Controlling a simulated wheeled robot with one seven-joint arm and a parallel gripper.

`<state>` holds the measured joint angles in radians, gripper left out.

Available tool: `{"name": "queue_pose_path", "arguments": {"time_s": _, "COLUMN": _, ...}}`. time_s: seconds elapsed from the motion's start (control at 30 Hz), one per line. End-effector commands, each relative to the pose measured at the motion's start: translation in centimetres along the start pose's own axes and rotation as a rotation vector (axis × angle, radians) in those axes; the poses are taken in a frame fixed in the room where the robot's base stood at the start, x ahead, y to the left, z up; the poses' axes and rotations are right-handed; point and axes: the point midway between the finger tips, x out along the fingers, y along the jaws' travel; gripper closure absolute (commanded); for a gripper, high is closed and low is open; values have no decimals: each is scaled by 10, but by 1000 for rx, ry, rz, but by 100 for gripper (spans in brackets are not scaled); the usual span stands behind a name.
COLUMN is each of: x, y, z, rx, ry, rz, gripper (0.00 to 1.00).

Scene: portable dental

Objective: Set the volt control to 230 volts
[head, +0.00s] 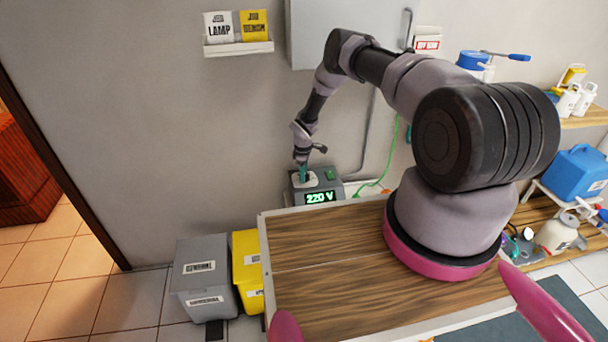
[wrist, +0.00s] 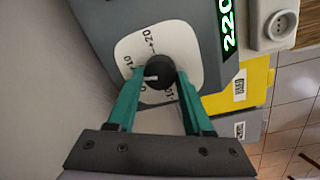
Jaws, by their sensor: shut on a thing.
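The volt control is a black round knob (wrist: 160,73) on a white dial plate (wrist: 133,46) with marks such as +20 and 10. A light pointer line shows on the knob. The plate is on top of a grey box (head: 332,183), whose green display (head: 320,198) reads 220 V. The display also shows in the wrist view (wrist: 229,25), partly cut off. My gripper (wrist: 158,78) has its green fingers on both sides of the knob and is shut on it. In the head view my gripper (head: 303,174) points down at the box top.
A green switch (head: 330,174) is on the box top, right of the dial. A wooden bench top (head: 330,250) lies in front of the box. Grey (head: 203,272) and yellow (head: 246,262) bins stand at lower left. A green cable (head: 378,180) runs up the wall at right.

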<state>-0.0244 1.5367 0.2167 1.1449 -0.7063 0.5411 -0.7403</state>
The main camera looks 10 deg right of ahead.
Motion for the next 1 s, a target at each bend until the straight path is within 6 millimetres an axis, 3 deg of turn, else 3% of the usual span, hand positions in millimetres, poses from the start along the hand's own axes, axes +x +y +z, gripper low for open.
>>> {"name": "queue_pose_path", "arguments": {"time_s": 1.0, "x": 0, "y": 4, "z": -1, "rx": 958, "ry": -60, "rz": 2, "gripper": 100}}
